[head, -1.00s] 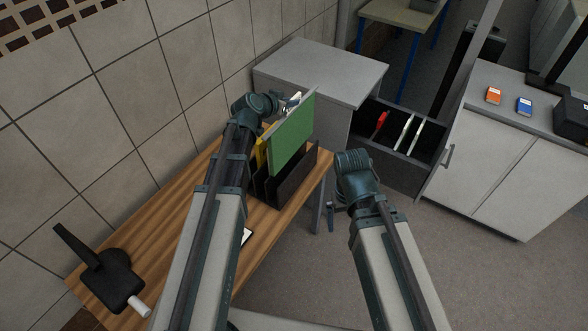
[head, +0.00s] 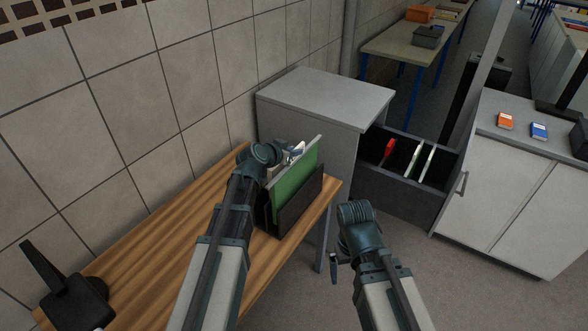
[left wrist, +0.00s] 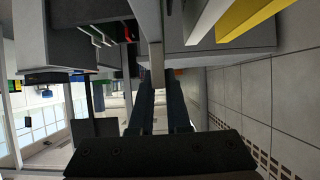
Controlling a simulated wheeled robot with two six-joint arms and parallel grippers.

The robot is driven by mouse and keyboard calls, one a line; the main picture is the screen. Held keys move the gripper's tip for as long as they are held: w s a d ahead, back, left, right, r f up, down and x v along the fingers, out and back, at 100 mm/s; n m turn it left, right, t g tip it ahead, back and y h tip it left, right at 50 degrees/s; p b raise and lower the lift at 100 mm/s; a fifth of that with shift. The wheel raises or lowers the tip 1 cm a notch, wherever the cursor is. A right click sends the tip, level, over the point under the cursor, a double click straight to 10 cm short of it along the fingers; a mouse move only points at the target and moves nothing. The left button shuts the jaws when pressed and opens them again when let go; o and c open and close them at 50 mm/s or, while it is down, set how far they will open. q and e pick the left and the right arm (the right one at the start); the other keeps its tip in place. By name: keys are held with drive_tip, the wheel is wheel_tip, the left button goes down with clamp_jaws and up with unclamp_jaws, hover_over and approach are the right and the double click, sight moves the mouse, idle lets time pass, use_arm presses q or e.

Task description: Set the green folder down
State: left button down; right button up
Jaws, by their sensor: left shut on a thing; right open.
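The green folder (head: 293,180) stands upright in the black file rack (head: 302,203) on the wooden table, its lower part hidden by the rack's front wall. My left gripper (head: 294,153) is shut on the folder's upper edge. In the left wrist view the left fingers (left wrist: 158,90) close on a thin panel seen edge-on. Whether the folder's bottom touches the rack floor is hidden. My right gripper (head: 334,268) is open and empty, beyond the table's right edge. A yellow folder (left wrist: 252,18) shows beside the held one in the left wrist view.
A grey cabinet (head: 325,95) stands behind the table. An open drawer (head: 400,185) to its right holds a red item and white dividers. A black object (head: 75,300) sits at the table's near left. The tiled wall borders the table's left.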

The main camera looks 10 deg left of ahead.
sight(293, 162)
use_arm(q)
wheel_tip(293, 162, down, 4)
drive_tip(key=b, duration=0.4)
drive_tip(key=shift+f, duration=0.15)
drive_tip(key=shift+f+b, duration=0.2)
drive_tip(key=shift+b, duration=0.2)
drive_tip(key=c, duration=0.9)
unclamp_jaws()
drive_tip(key=shift+r, duration=0.2)
